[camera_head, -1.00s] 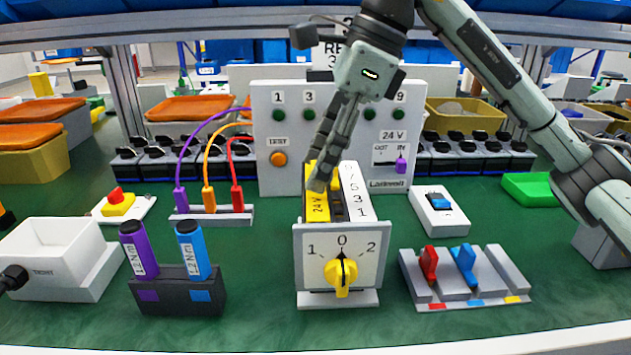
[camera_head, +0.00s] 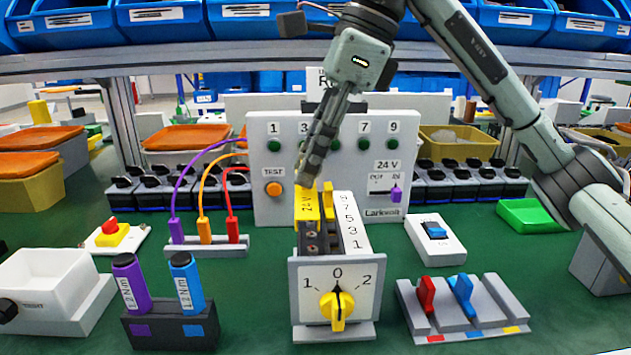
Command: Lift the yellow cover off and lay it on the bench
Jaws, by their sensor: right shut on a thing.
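My right gripper (camera_head: 308,180) comes down from above and is shut on the cover's upper part. Dark terminals (camera_head: 312,240) show bare below the cover. Whether the cover's far part still touches the unit is hard to tell. The green bench (camera_head: 250,290) lies under everything. My left gripper is not in view.
A grey panel (camera_head: 262,150) with green buttons stands behind. A purple and blue tool holder (camera_head: 170,331) is at left front, a red and blue lever block (camera_head: 480,312) at right front. A white switch box (camera_head: 437,242) sits right. Bare bench lies between them.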

